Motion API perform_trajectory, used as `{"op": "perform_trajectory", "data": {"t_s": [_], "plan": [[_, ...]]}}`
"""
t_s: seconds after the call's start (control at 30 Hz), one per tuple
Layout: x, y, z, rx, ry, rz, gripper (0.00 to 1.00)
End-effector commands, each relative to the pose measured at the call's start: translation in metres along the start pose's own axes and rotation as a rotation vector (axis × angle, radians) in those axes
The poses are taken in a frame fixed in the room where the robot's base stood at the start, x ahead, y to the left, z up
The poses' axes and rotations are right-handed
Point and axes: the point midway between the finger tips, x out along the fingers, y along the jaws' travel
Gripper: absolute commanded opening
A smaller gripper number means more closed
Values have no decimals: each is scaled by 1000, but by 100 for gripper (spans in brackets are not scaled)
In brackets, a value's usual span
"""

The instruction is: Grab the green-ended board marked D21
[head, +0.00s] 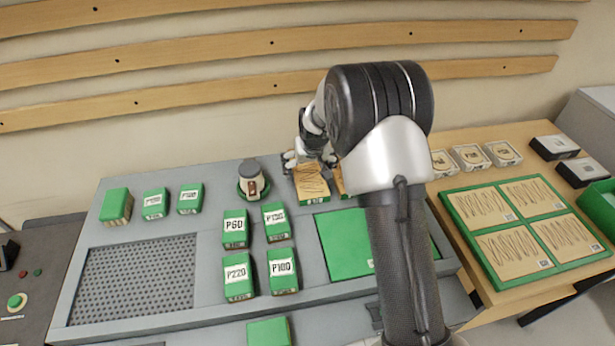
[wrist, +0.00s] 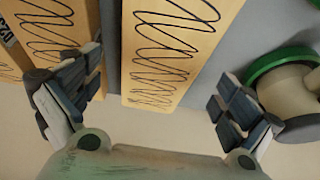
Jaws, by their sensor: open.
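A wooden board (head: 311,180) with dark scribbles and a green labelled end lies at the back of the grey bench. Its label is too small to read for certain. My gripper (head: 312,160) is over its far end, open. In the wrist view the scribbled board (wrist: 165,50) runs between the spread fingers of my gripper (wrist: 157,85), with a gap on each side. A neighbouring board (wrist: 45,30) lies to the left, under the left finger, with a partly seen label that looks like D23. My arm hides most of the other boards in the head view.
A round container with a green base (head: 252,180) stands just left of the board; its green rim (wrist: 285,62) is close to my right finger in the wrist view. Green boxes marked P60, P220 and P180 (head: 283,270) stand in front. A green-framed tray (head: 470,235) lies right.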

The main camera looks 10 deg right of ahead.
Motion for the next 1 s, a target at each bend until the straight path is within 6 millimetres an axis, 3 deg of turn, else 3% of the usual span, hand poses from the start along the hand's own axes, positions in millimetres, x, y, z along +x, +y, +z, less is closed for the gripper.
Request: {"op": "perform_trajectory", "data": {"t_s": [0.1,0.37,1.0], "plan": [[20,0,1,0,-1,1,98],[21,0,0,0,0,1,98],[21,0,0,0,0,1,55]]}}
